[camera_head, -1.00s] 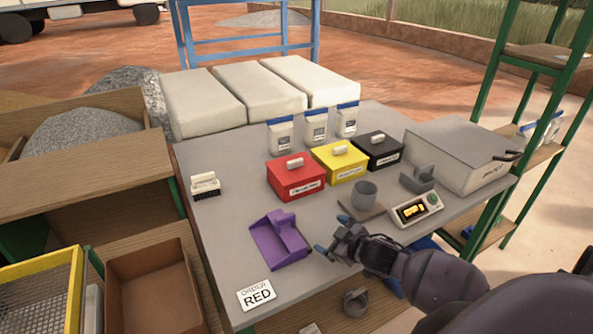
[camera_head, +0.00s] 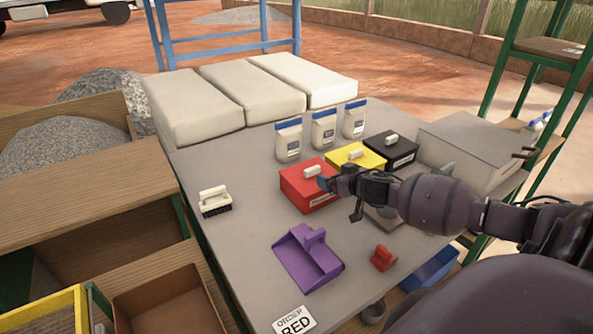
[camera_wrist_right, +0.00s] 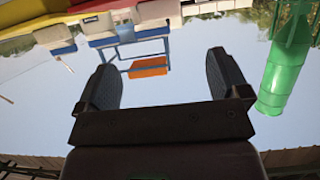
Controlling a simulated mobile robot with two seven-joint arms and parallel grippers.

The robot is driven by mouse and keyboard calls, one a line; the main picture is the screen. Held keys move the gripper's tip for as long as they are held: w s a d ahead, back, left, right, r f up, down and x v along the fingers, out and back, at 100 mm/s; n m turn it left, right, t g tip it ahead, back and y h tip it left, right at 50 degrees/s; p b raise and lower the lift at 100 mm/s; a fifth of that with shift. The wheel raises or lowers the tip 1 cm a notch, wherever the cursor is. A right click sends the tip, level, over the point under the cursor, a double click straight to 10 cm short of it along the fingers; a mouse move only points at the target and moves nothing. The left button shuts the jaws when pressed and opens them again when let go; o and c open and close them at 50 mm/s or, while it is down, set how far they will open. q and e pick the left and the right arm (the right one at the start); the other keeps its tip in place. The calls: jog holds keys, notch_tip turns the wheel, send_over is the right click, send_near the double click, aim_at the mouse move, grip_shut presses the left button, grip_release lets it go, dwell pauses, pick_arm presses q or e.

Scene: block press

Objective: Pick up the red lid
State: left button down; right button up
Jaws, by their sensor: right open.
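The red lid (camera_head: 300,174) with a pale handle (camera_head: 313,171) sits on the red box (camera_head: 305,197) on the grey table. My right gripper (camera_head: 338,197) is open at the right side of the red box, its fingertips close to the lid's right edge. I cannot tell whether it touches the box. In the right wrist view, my right gripper (camera_wrist_right: 163,82) shows two spread fingers with nothing between them. My left gripper is not in view.
A yellow-lidded box (camera_head: 357,155) and a black-lidded box (camera_head: 390,147) stand beside the red one. Bags (camera_head: 289,141) stand behind. A purple scoop (camera_head: 308,260), small red object (camera_head: 383,258) and white brush (camera_head: 215,201) lie around.

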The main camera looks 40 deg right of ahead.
aim_at(313, 169)
jog(key=x, duration=0.5)
jog(key=shift+a+r+b, duration=0.1)
jog(key=shift+a+b, duration=0.05)
jog(key=shift+b, duration=0.25)
jog(key=shift+x, duration=1.1)
jog(key=shift+b+x, duration=0.55)
jog(key=shift+x, duration=1.55)
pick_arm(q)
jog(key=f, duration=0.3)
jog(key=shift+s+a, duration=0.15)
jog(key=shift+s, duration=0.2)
pick_arm(e)
jog(key=shift+s, duration=0.1)
